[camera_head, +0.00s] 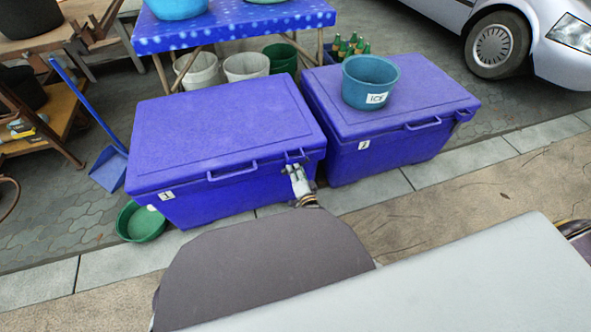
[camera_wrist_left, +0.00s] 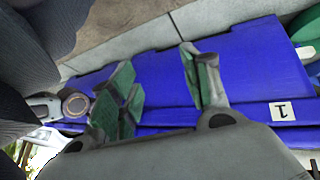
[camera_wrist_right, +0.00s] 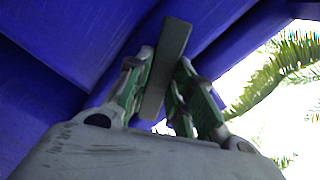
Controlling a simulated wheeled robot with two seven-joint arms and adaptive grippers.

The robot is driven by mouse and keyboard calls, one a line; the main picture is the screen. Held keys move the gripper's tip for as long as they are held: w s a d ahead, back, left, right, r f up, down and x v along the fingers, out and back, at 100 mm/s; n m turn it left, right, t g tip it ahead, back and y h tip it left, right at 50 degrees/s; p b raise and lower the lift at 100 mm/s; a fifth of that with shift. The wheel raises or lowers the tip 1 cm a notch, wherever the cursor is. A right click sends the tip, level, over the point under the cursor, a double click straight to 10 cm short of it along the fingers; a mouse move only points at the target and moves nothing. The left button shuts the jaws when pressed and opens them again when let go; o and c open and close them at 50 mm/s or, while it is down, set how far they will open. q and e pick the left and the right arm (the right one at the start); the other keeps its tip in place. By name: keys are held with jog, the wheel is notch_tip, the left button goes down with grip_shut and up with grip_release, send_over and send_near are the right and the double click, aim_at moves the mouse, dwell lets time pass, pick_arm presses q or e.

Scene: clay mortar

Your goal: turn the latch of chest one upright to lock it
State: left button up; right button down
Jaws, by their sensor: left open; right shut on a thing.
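Chest one (camera_head: 215,140) is the blue, lidded chest at left, with a "1" label and a front handle. Its lid is down. My right gripper (camera_head: 293,168) is at the right end of its front, just under the lid edge. In the right wrist view, my right gripper (camera_wrist_right: 163,85) is shut on the latch (camera_wrist_right: 168,50), a flat dark grey bar, slightly tilted in that picture. In the head view the latch is mostly hidden by the gripper. My left gripper (camera_wrist_left: 158,70) is open and empty, in front of chest one (camera_wrist_left: 250,65); it is not seen in the head view.
Chest two (camera_head: 400,140) stands close at right with a teal "ICE" bucket (camera_head: 370,85) on its lid. A green basin (camera_head: 141,222) and blue dustpan (camera_head: 108,168) are at left. A blue-covered table (camera_head: 240,25) is behind. Pavement in front at right is clear.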

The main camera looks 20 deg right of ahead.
pick_arm(q)
notch_tip(320, 180, up, 8)
jog(key=a+g+y+p, duration=0.1)
jog(key=p, duration=0.2)
jog(key=shift+s+a+m, duration=0.2)
jog(key=shift+a+m, duration=0.15)
jog(key=shift+m, duration=0.05)
pick_arm(e)
jog(key=shift+d+f+n, duration=0.1)
jog(key=shift+n, duration=3.15)
jog(key=shift+d+f+n, duration=0.1)
jog(key=shift+n, duration=3.15)
pick_arm(q)
jog(key=shift+w, duration=0.1)
pick_arm(e)
jog(key=c, duration=1.2)
grip_release()
jog(key=shift+c, duration=0.2)
pick_arm(q)
jog(key=shift+f, duration=0.2)
jog(key=shift+s, duration=0.25)
pick_arm(e)
jog(key=shift+s, duration=0.2)
jog(key=s, duration=0.7)
jog(key=shift+d, duration=0.15)
